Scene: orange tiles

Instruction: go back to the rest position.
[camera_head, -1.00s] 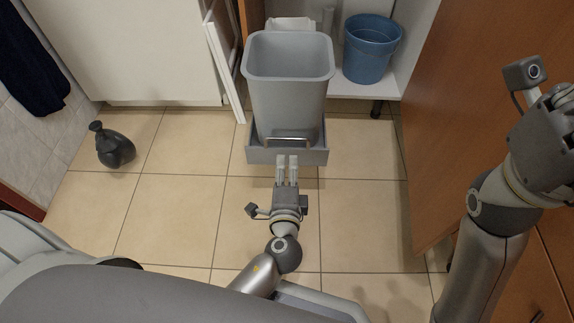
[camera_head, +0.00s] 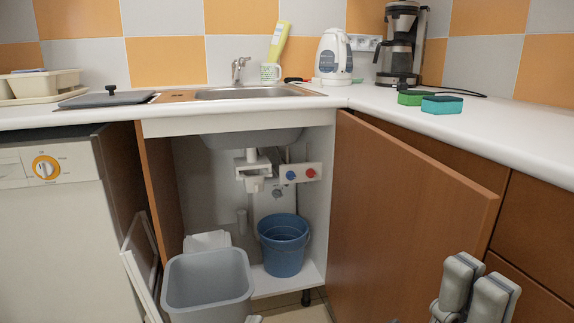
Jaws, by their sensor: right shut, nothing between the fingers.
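My right gripper (camera_head: 478,283) shows at the lower right corner, its two grey fingers pointing up. It is shut with nothing held, in front of the open brown cabinet door (camera_head: 405,220). My left gripper is not in view. The grey bin (camera_head: 207,284) stands at the lower left in front of the open sink cabinet, its lower part cut off by the frame.
A blue bucket (camera_head: 283,246) stands inside the cabinet. A white dishwasher (camera_head: 55,235) is at the left. The white counter (camera_head: 400,118) holds a kettle (camera_head: 333,58), a coffee maker (camera_head: 402,45) and sponges (camera_head: 441,104).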

